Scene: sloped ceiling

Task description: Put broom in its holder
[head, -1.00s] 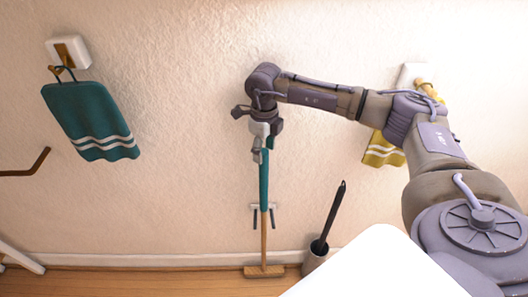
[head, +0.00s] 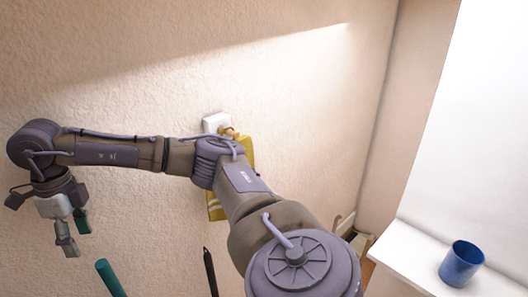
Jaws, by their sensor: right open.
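The broom shows only as the top of its teal handle (head: 110,278) at the bottom left of the head view. Its lower handle and head are out of frame. The broom's holder is not in view. My right gripper (head: 74,236) is open, a little above and left of the handle top in the picture. I see a gap between its fingers and the handle, and nothing is held. My left gripper is not in view.
A dark brush handle (head: 210,272) rises at the bottom centre. A yellow towel (head: 246,153) hangs from a white wall hook (head: 215,122), partly behind my right arm. A blue cup (head: 461,264) stands on a white ledge (head: 410,252) at the right. The upper wall is clear.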

